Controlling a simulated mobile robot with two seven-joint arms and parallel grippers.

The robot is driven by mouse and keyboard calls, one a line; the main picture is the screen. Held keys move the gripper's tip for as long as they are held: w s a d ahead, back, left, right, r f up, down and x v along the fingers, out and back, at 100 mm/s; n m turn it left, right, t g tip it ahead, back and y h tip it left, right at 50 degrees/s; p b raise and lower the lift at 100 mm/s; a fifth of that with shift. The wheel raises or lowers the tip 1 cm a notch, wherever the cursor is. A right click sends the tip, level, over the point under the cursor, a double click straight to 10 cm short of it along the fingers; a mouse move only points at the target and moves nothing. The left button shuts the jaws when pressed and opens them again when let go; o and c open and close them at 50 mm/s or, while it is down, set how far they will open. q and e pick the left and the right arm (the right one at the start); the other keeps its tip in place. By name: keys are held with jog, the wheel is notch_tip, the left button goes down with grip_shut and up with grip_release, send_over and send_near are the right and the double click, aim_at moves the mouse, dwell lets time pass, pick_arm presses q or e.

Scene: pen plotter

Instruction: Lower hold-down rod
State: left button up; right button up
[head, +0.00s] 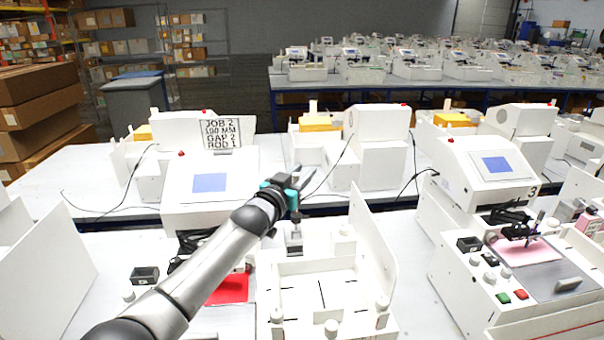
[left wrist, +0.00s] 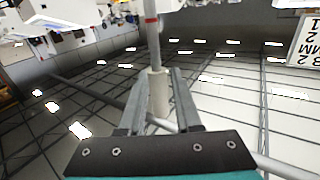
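My left gripper (head: 302,178) reaches in from the left above the front white plotter (head: 320,292). In the head view a small dark-topped post (head: 294,228) stands at the plotter's back, below the gripper. My right gripper is not in view.
An upright white side panel (head: 372,245) stands right of the plotter. A red sheet (head: 230,289) lies to its left, partly behind my arm. A sign (head: 221,132) reads "JOB 2, 100 MM, GAP 2, ROD 1". Another plotter (head: 525,255) with a pink sheet is at right.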

pick_arm(q)
grip_shut()
dwell(1.1)
